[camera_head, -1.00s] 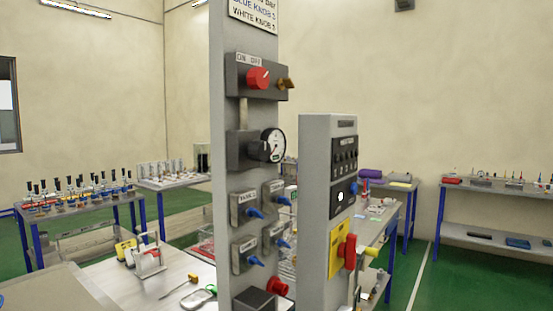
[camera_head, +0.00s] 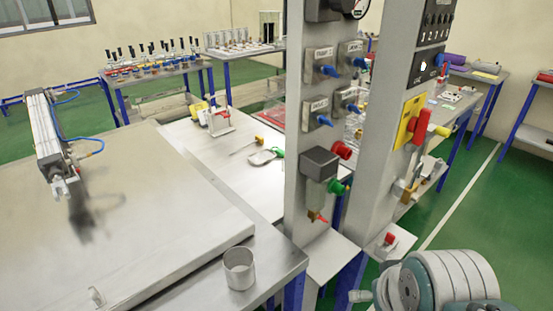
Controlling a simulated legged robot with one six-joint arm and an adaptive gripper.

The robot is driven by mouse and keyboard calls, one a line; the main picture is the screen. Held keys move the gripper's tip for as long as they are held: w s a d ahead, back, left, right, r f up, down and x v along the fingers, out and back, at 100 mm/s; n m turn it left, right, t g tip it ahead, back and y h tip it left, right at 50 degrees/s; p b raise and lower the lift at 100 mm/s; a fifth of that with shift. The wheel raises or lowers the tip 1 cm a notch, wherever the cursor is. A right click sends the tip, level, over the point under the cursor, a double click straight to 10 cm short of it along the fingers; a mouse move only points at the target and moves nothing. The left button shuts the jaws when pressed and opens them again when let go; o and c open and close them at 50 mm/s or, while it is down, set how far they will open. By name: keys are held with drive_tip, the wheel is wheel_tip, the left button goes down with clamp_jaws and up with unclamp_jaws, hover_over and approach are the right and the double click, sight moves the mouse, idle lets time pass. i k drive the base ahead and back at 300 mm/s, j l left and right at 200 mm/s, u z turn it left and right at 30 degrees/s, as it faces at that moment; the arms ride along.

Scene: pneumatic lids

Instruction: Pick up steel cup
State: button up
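My gripper's fingers cannot be made out in this view.
A large flat metal lid (camera_head: 120,215) with a pneumatic cylinder (camera_head: 45,135) lies left of the cup. Grey control posts (camera_head: 305,180) with knobs and valves stand behind and right of it. A small red switch (camera_head: 390,239) sits low by the posts. Green floor is open at right.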

sight(238, 262)
drive_tip(key=i+u, duration=0.15)
drive_tip(key=u, duration=0.25)
drive_tip(key=i+l+u, duration=0.1)
drive_tip(key=u, duration=0.35)
